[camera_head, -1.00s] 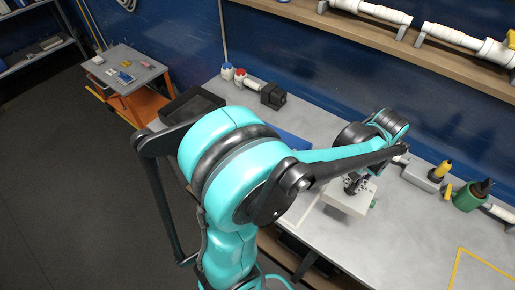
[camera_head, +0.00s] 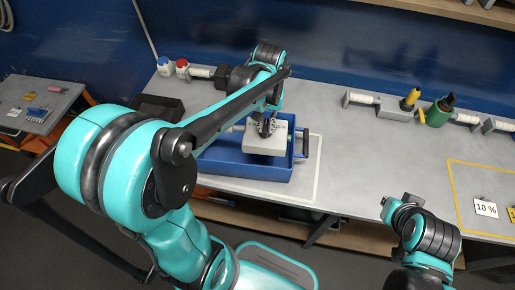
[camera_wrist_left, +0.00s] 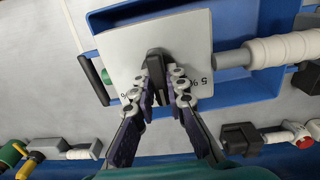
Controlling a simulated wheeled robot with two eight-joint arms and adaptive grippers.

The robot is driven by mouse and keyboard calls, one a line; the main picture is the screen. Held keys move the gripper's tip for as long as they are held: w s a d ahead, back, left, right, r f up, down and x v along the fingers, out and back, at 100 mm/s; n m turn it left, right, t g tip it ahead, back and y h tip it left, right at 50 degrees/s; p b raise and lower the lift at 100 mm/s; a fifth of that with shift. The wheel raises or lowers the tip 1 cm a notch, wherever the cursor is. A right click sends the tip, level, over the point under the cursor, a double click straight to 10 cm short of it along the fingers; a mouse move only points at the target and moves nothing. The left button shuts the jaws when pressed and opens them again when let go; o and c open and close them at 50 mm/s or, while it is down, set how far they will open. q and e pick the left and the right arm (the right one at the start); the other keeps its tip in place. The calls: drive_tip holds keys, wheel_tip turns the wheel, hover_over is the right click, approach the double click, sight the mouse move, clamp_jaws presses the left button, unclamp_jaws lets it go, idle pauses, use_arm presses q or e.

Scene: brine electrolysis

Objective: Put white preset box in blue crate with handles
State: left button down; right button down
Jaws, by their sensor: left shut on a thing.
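The white preset box (camera_head: 264,141) is over the right part of the blue crate with handles (camera_head: 225,178) in the head view. My left gripper (camera_head: 267,126) is shut on the dark handle on top of the box. In the left wrist view the two fingers (camera_wrist_left: 158,85) close on that handle, with the white box top (camera_wrist_left: 120,65) around it. The blue crate (camera_wrist_left: 245,95) shows beyond the box's edges. I cannot tell whether the box touches the crate's floor. My right arm is in view at the lower right, but its fingers are not visible.
A white fitting with a black block (camera_head: 232,76) stands behind the crate, and a black tray (camera_head: 160,108) to its left. A green bottle (camera_head: 438,112) and white pipe parts stand along the back. The tabletop (camera_head: 365,160) right of the crate is clear.

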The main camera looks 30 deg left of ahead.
use_arm(q)
wheel_tip(320, 180, down, 13)
drive_tip(key=b, duration=0.4)
drive_tip(key=shift+r, duration=0.3)
drive_tip(key=c, duration=1.9)
unclamp_jaws()
drive_tip(key=o, duration=0.4)
drive_tip(key=shift+c, duration=0.2)
